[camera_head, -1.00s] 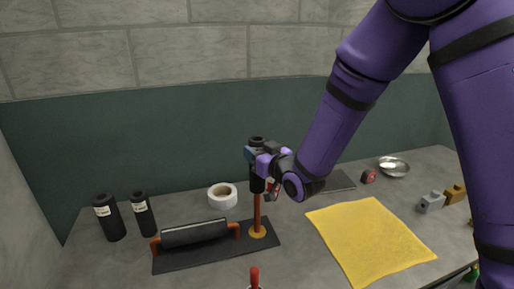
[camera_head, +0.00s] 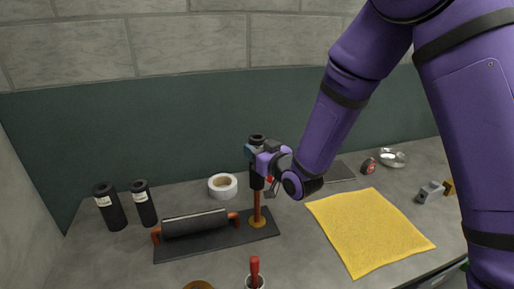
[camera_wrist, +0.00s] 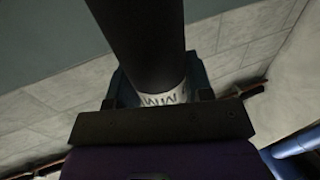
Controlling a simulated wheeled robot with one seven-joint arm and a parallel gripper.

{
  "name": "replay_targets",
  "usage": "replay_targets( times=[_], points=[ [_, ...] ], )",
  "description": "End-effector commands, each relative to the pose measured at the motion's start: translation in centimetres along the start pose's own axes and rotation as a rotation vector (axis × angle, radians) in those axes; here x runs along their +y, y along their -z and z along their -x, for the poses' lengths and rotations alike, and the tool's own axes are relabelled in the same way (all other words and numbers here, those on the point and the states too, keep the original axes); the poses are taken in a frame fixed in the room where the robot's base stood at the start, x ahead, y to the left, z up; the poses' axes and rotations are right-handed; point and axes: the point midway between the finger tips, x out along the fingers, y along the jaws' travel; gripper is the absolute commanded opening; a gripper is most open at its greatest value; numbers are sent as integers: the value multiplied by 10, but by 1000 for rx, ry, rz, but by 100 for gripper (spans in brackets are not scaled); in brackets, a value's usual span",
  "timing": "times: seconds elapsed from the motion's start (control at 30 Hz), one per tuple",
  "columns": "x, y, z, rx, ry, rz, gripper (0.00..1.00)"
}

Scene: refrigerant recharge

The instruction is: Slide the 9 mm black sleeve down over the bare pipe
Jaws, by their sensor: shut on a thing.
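My gripper (camera_head: 258,161) is shut around a black sleeve (camera_head: 257,182) and holds it upright. The sleeve sits over the top of an upright copper pipe (camera_head: 257,206). A short stretch of bare pipe shows between the sleeve's lower end and an orange round base (camera_head: 258,222). In the wrist view, the black sleeve (camera_wrist: 146,40) runs up between the jaws (camera_wrist: 158,92), with a white label (camera_wrist: 165,97) partly hidden by them. The letters "MM" show, but I cannot read the size.
A dark mat (camera_head: 222,243) bears a lying black-covered copper pipe (camera_head: 195,224). Two labelled black sleeves (camera_head: 109,208) (camera_head: 144,204) stand at left. White tape (camera_head: 222,186), a yellow cloth (camera_head: 370,232) and a red-handled tool (camera_head: 255,268) lie around.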

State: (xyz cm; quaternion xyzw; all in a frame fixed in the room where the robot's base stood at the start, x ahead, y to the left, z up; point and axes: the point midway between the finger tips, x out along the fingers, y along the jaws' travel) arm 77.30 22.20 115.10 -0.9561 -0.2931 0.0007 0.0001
Motion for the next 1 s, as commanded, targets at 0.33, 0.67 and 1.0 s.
replay_targets(
  times=[0.33,0.67,1.0],
  points=[
    [0,-16,0,-1,0,-1,24],
    [0,-30,0,-1,0,0,24],
    [0,-36,0,-1,0,0,24]
  ],
)
